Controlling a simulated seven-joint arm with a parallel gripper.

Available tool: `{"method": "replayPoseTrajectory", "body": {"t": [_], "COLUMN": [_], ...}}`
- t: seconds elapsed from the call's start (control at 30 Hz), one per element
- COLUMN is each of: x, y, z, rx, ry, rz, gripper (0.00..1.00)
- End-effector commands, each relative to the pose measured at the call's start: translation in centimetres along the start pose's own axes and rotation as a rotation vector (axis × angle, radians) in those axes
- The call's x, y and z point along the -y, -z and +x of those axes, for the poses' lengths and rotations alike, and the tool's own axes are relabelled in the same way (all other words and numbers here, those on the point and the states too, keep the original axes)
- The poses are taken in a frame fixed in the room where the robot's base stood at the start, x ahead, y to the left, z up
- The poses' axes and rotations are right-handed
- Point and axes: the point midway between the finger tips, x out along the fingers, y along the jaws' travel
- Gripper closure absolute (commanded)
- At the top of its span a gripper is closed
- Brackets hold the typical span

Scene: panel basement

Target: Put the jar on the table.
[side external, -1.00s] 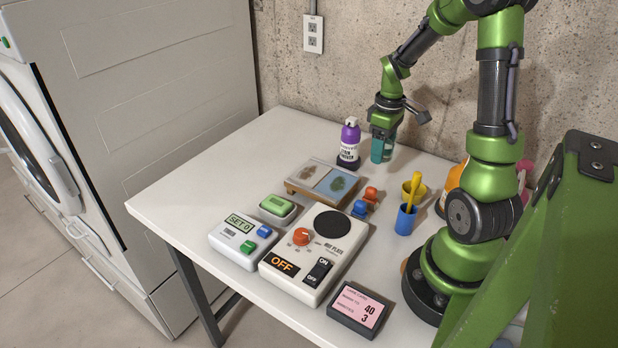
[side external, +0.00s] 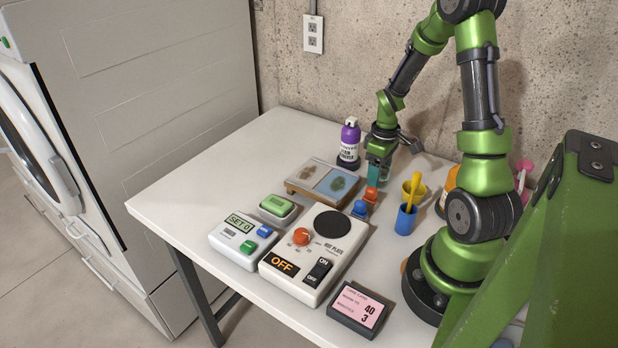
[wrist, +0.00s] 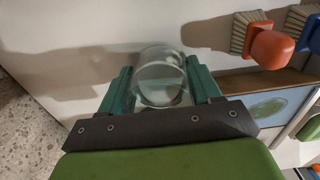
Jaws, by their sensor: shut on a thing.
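A clear glass jar (wrist: 160,72) shows in the wrist view between the teal fingers of my gripper (side external: 378,173). My gripper is shut on it. In the side view the jar is not clearly visible, hidden by or blending with the fingers. The fingers are low over the white table (side external: 290,135), just behind the red and blue brushes. I cannot tell whether the jar touches the table.
A red brush (side external: 371,194) and a blue brush (side external: 360,208) lie close to my gripper. A blue cup (side external: 405,220) stands right. The table's back left is clear.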

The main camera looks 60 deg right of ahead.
Motion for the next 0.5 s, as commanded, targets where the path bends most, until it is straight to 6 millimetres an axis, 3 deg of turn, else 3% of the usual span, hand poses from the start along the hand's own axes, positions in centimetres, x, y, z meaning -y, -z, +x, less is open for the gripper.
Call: {"method": "replayPoseTrajectory", "body": {"t": [0.03, 0.2, 0.5], "x": [0.02, 0.02, -0.01], "y": [-0.01, -0.01, 0.01], "z": [0.10, 0.07, -0.20], "rx": [0.001, 0.001, -0.001], "ry": [0.001, 0.000, -0.001], "rz": [0.000, 0.000, 0.000], "gripper": [0.34, 0.12, 0.12]}}
